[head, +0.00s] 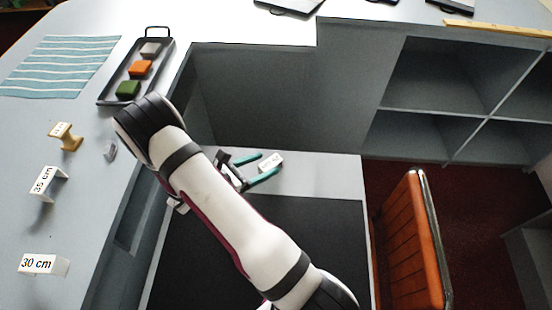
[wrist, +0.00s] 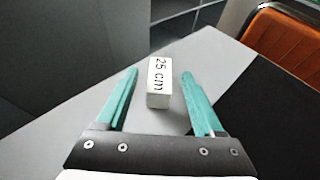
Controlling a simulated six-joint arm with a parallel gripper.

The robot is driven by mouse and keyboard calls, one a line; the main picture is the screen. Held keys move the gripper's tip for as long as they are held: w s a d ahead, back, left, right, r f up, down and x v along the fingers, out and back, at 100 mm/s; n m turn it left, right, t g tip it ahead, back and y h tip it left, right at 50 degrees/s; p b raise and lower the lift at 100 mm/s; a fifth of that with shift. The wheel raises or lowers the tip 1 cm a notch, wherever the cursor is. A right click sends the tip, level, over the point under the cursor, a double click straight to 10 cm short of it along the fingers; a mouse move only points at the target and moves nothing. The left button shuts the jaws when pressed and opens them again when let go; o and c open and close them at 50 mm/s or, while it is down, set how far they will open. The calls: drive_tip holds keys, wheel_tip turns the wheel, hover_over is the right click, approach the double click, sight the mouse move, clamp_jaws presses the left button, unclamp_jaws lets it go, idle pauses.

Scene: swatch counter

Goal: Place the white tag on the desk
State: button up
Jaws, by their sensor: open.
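The white tag (wrist: 158,80), marked "25 cm", is at the grey desk (wrist: 75,122), and I see no gap below it. In the head view the tag (head: 270,162) is at the far end of the lower desk (head: 335,175). My gripper (wrist: 160,74) is open, with its teal fingers on either side of the tag and visible gaps to both. In the head view my gripper (head: 269,166) reaches over the desk, and my arm hides part of the desk.
A black mat (head: 330,225) covers much of the desk. An orange chair (head: 408,240) stands to its right. The higher counter at left holds other white tags, 35 cm (head: 47,183) and 30 cm (head: 42,264), a wooden stand (head: 66,136) and a black tray (head: 106,100) of colored blocks.

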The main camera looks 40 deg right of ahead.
drive_tip(key=shift+m, duration=0.3)
drive_tip(key=v, duration=0.5)
drive_tip(key=shift+s+d+r, duration=0.1)
drive_tip(key=shift+s+r, duration=0.1)
drive_tip(key=shift+r, duration=0.1)
drive_tip(key=s+a+r+m+g+y, duration=0.2)
drive_tip(key=s+r+m+g+y, duration=0.25)
drive_tip(key=s+r+m, duration=0.6)
drive_tip(key=s+a+r+m+t+y, duration=0.2)
drive_tip(key=s+a+r+m+y, duration=0.1)
drive_tip(key=s+a+m+y, duration=0.1)
drive_tip(key=s+a+r+m+t+y, duration=0.2)
drive_tip(key=s+a+m+y, duration=0.3)
drive_tip(key=a+m, duration=0.3)
drive_tip(key=shift+s+a+r+y, duration=0.3)
drive_tip(key=shift+a+r+y, duration=0.4)
drive_tip(key=shift+a+y, duration=0.25)
